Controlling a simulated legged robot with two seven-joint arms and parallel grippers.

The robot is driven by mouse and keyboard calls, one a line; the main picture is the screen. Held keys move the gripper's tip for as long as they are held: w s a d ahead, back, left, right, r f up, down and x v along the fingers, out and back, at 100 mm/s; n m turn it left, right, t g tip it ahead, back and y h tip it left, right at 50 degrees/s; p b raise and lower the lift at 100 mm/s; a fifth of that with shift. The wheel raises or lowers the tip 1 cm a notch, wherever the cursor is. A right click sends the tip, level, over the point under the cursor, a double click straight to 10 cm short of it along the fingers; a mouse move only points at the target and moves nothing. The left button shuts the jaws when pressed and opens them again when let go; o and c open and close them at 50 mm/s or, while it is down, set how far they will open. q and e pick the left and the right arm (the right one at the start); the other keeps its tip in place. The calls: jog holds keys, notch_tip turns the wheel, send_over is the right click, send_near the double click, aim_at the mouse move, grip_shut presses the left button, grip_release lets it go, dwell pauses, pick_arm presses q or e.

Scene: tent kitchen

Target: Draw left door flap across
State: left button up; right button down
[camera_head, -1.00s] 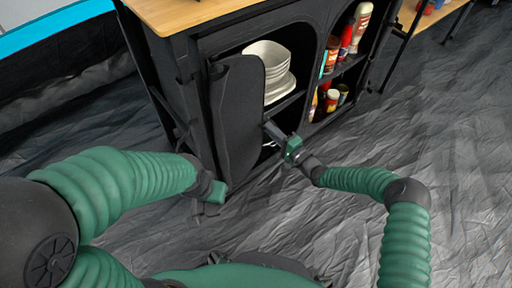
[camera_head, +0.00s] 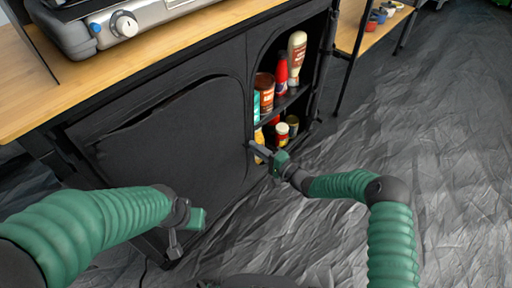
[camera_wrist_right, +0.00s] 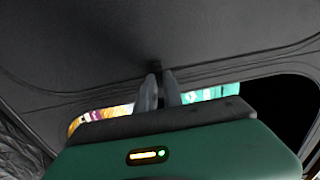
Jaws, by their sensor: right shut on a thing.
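The left door flap (camera_head: 170,135) is dark fabric and lies across the left opening of the black cabinet, hiding the shelves behind it. A slit or fold shows along its upper edge. My right gripper (camera_head: 256,148) is at the flap's right edge, beside the open right compartment. In the right wrist view its fingertips (camera_wrist_right: 159,85) are close together at the flap's edge, on a small dark tab (camera_wrist_right: 155,68). My left gripper (camera_head: 174,246) hangs low in front of the flap's lower left part, apart from it. Whether its jaws are open is unclear.
The right compartment holds bottles and jars, such as a red bottle (camera_head: 281,74) and a brown jar (camera_head: 264,92). A stove (camera_head: 110,25) stands on the wooden top (camera_head: 150,68). A wooden shelf (camera_head: 360,30) stands at right. The grey floor (camera_head: 400,130) at right is clear.

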jog(key=shift+w+d+f, duration=0.1)
jog(key=shift+d+f, duration=0.15)
jog(key=shift+d, duration=0.1)
jog(key=c, duration=1.5)
grip_release()
jog(key=shift+w, duration=0.1)
jog(key=shift+a+r, duration=0.1)
jog(key=p+v, duration=0.7)
jog(key=v, duration=1)
jog(key=shift+p, duration=0.4)
